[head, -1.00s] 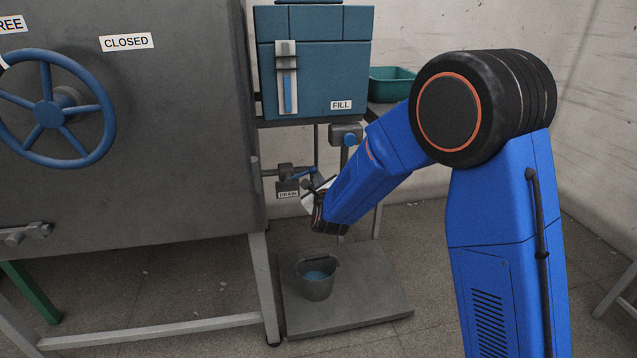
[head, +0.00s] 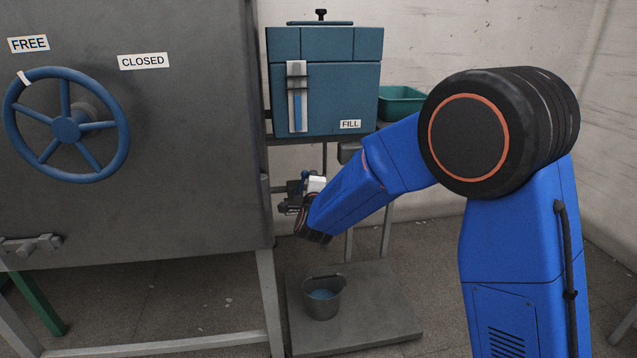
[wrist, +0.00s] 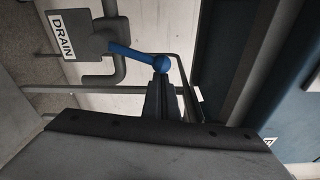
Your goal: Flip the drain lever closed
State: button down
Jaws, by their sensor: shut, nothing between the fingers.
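The drain valve (wrist: 78,34) with its DRAIN label shows in the wrist view at the upper left. Its blue lever (wrist: 130,54) runs across the line of the pipe and ends in a round knob (wrist: 161,63). My gripper (wrist: 163,85) is shut and empty, its tips right at the knob; I cannot tell whether they touch. The wrist hides part of the valve and label there.
A blue FILL tank (head: 340,98) sits above the valve. A bucket (head: 322,303) with blue liquid stands on a grey platform (head: 385,325) below. The large grey machine with a blue handwheel (head: 66,130) is on the left. A green tray (head: 402,104) is behind my arm.

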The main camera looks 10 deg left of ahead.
jog(key=shift+s+a+r, duration=0.15)
jog(key=shift+a+r, duration=0.1)
jog(key=shift+a, duration=0.25)
dwell(0.4)
